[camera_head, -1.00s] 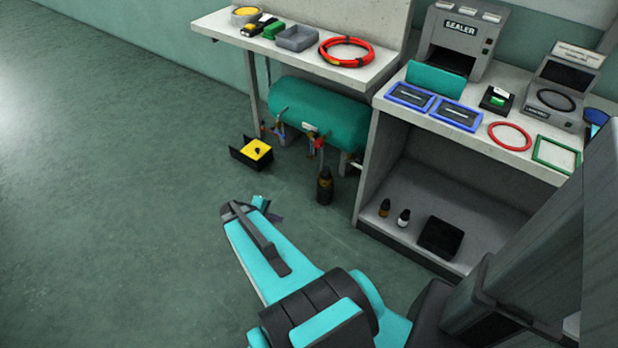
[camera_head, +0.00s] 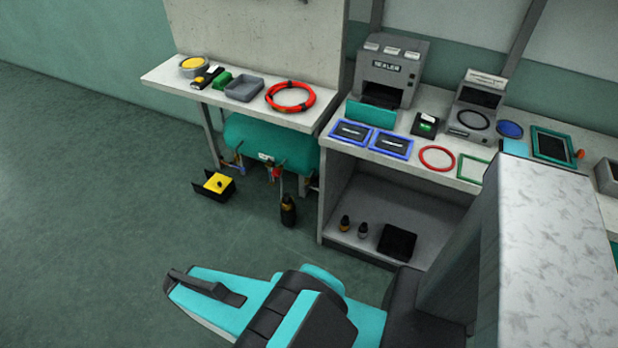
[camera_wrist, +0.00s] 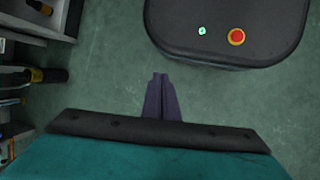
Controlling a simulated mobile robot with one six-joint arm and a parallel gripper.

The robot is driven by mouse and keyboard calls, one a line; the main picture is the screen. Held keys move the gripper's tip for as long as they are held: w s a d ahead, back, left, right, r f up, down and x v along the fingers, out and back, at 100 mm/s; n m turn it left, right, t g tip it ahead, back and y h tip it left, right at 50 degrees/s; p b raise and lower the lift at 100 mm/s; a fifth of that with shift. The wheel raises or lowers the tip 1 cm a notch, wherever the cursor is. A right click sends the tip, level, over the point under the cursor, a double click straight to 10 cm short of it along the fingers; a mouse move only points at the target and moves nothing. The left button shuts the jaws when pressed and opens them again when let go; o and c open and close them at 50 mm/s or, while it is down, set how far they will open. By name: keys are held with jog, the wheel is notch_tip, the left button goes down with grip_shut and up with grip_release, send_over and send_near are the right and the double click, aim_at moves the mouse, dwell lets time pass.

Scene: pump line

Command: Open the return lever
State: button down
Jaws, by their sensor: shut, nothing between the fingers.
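A teal tank (camera_head: 285,148) lies under the left shelf, with small red, blue and orange fittings (camera_head: 272,172) on its lower front. They are too small to tell which one is the return lever. My gripper (camera_wrist: 160,78) points down over bare floor in the wrist view. Its dark fingers are together and hold nothing. In the head view my arm reaches out at the bottom, well in front of the tank, and the fingers do not show. No lever can be made out in the wrist view.
A black box with a yellow top (camera_head: 218,183) and a dark bottle (camera_head: 288,211) stand on the floor by the tank. The shelf (camera_head: 160,75) above holds a red hose coil (camera_head: 290,97). A bench (camera_head: 455,182) with a sealer (camera_head: 390,75) is right. Floor at left is clear.

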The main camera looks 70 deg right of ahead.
jog(key=s+a+r+y+p, duration=0.1)
jog(key=s+a+r+p, duration=0.2)
jog(key=a+r, duration=0.1)
jog(key=s+a+r+g+y+p, duration=0.1)
jog(key=s+a+r+p, duration=0.2)
jog(key=a, duration=0.4)
jog(key=shift+s+r+p, duration=0.3)
jog(key=shift+r+p, duration=0.1)
jog(key=shift+p, duration=0.25)
jog(key=shift+a, duration=0.1)
